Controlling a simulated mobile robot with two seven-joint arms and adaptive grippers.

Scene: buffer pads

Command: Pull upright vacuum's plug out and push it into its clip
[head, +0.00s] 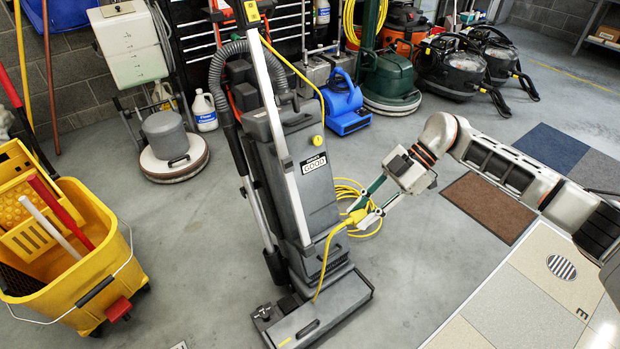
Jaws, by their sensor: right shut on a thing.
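The upright vacuum (297,170) is grey and stands upright in the middle of the head view, with its wide floor head in front. My right gripper (360,208) reaches in from the right, at the right side of the vacuum's body. It is shut on the yellow plug (355,216). A yellow cord (326,255) runs from the plug down to the vacuum's lower front. A round yellow piece (318,140) sits on the upper body, where another length of yellow cord ends. I cannot make out the clip for certain. My left gripper is out of view.
Yellow cord coils (347,190) lie on the floor behind the plug. A yellow mop bucket (75,250) stands at left, a floor polisher (172,150) and a blue blower (345,105) behind. A brown mat (488,206) lies at right. The floor between vacuum and bucket is clear.

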